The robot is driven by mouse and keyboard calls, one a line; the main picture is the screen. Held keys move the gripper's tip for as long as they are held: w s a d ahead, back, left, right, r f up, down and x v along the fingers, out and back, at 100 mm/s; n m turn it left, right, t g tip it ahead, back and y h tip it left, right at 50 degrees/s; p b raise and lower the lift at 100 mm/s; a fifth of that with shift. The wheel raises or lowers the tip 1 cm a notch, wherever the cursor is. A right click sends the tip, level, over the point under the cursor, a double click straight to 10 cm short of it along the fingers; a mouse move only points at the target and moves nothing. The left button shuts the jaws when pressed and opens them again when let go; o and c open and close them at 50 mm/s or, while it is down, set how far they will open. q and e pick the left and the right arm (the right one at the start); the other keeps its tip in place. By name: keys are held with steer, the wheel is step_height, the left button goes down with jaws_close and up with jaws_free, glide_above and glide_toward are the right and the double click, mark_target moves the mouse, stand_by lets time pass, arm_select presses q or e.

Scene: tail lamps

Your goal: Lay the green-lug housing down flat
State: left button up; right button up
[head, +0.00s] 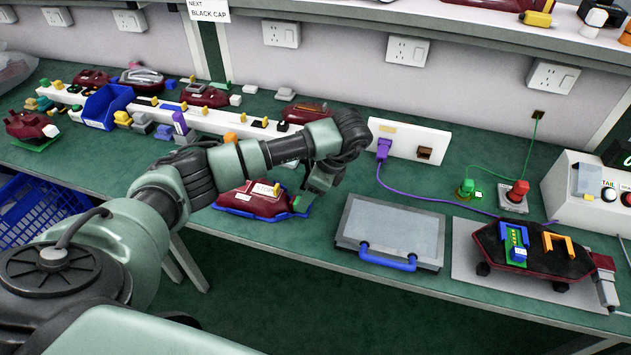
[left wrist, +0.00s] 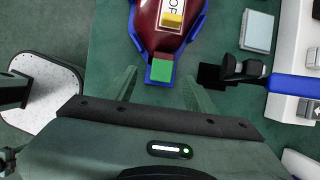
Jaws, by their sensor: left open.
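The green-lug housing (head: 254,196) is dark red with a white label marked STOP and sits in a blue-rimmed holder (head: 238,212) near the table's front edge. Its green lug (head: 300,204) points right in the head view. In the left wrist view the housing (left wrist: 165,38) is at the top, with the green lug (left wrist: 160,71) toward me. My left gripper (head: 312,192) is just above the lug end. In the left wrist view its open fingers (left wrist: 158,82) stand either side of the lug, with gaps and no visible contact. My right gripper is not in view.
A grey case (head: 390,228) with a blue handle lies to the right. Beyond it, a dark red lamp unit (head: 530,255) rests on a grey mat. A white strip (head: 220,121) with small parts runs behind. A white socket box (head: 408,140) stands at the back.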

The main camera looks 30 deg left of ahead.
arm_select(q)
steer(key=x, duration=0.3)
steer(key=shift+w+f, duration=0.15)
steer(key=shift+f, duration=0.05)
steer(key=shift+a+f, duration=0.15)
steer(key=shift+f, duration=0.05)
jaws_close()
steer(key=c, duration=0.8)
jaws_free()
jaws_close()
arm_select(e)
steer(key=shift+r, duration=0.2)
